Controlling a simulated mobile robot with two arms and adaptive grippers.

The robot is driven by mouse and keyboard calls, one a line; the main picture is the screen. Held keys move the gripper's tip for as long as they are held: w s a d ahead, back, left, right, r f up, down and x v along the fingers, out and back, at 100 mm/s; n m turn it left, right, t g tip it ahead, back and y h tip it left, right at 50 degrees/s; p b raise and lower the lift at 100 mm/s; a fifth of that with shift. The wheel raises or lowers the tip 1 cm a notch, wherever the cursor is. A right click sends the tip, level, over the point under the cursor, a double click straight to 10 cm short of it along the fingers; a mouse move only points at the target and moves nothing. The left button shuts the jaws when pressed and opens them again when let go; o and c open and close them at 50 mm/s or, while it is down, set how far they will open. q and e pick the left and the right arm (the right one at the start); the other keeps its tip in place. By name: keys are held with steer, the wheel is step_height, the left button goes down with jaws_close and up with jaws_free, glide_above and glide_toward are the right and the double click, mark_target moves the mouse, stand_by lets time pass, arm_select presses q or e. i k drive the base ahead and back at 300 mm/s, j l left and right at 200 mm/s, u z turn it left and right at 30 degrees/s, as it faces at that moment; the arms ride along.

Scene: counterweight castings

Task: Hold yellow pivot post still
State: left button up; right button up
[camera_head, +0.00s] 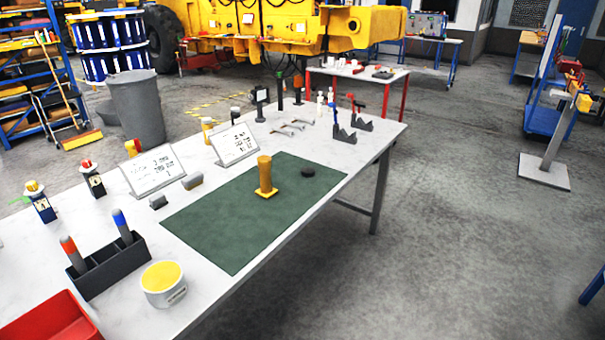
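The yellow pivot post (265,174) stands upright on the green mat (218,228) on the white table. It has an orange-brown upper column and a flat yellow base. Nothing touches the post, and a dark round disc (308,171) lies to its right on the mat. Neither of my grippers shows in the head view.
A dark holder with markers (105,268), a yellow-topped tub (163,283) and a red bin (48,320) stand at the near left. Sign boards (153,169), small items and dark stands (345,136) line the back. The mat around the post is mostly clear.

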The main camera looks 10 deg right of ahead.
mark_target(267, 190)
steer(key=i+l+u, duration=0.15)
steer(key=u, duration=0.2)
steer(key=i+l+u, duration=0.15)
steer(key=u, duration=0.25)
steer(key=i+l+u, duration=0.1)
steer(key=l+u, duration=0.25)
steer(key=i+l, duration=0.15)
steer(key=l, duration=0.35)
steer(key=i+l+u, duration=0.15)
steer(key=l, duration=0.35)
steer(key=i+l, duration=0.1)
steer(key=l, duration=0.4)
steer(key=i+l+u, duration=0.1)
steer(key=l, duration=0.45)
steer(key=i+l+u, duration=0.1)
steer(key=l, duration=0.4)
steer(key=i+l, duration=0.15)
steer(key=l, duration=0.4)
